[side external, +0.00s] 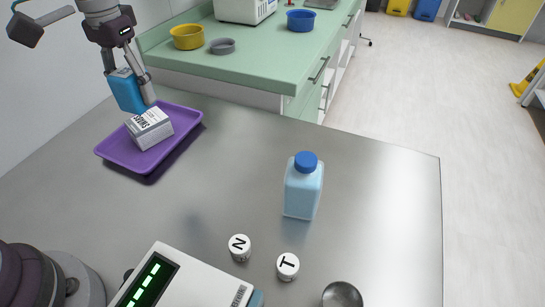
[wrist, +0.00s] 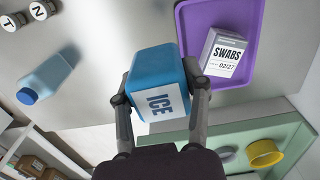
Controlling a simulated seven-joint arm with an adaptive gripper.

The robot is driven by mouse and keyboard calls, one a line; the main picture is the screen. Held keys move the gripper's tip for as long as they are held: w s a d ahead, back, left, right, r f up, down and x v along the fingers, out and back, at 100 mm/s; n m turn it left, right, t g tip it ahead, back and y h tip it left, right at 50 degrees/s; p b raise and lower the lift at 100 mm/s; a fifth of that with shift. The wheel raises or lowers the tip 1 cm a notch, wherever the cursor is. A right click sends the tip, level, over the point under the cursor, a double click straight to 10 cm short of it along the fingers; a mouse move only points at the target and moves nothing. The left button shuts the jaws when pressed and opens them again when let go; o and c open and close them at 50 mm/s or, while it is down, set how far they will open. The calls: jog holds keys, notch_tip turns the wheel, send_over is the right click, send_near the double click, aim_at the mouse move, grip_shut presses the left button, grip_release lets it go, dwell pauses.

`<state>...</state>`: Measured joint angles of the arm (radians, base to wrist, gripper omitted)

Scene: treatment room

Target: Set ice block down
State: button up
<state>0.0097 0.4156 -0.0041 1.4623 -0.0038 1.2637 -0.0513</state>
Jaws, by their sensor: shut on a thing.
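The ice block (side external: 125,91) is a blue block; its white label reading ICE shows in the wrist view (wrist: 160,102). My gripper (side external: 128,82) is shut on it, with one finger on each side in the wrist view (wrist: 160,92). In the side view the block is held at the far left, in front of or over the back edge of the purple tray (side external: 110,154); its exact height cannot be told. The tray also shows in the wrist view (wrist: 236,18), to the right of the block. A white swabs box (side external: 150,130) sits in the tray.
A blue-capped bottle (side external: 303,188) stands mid-table. A green counter (side external: 220,66) stands behind. The table's middle is clear.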

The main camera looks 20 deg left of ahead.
jog(key=s+d+f+n, duration=0.1)
jog(key=d+f+n, duration=0.2)
jog(key=d+n, duration=0.3)
jog(key=n, duration=0.9)
send_near(206, 215)
notch_tip(206, 215, down, 6)
jog(key=shift+f, duration=0.15)
jog(key=shift+f, duration=0.1)
jog(key=o, duration=1.2)
jog(key=shift+f, duration=0.1)
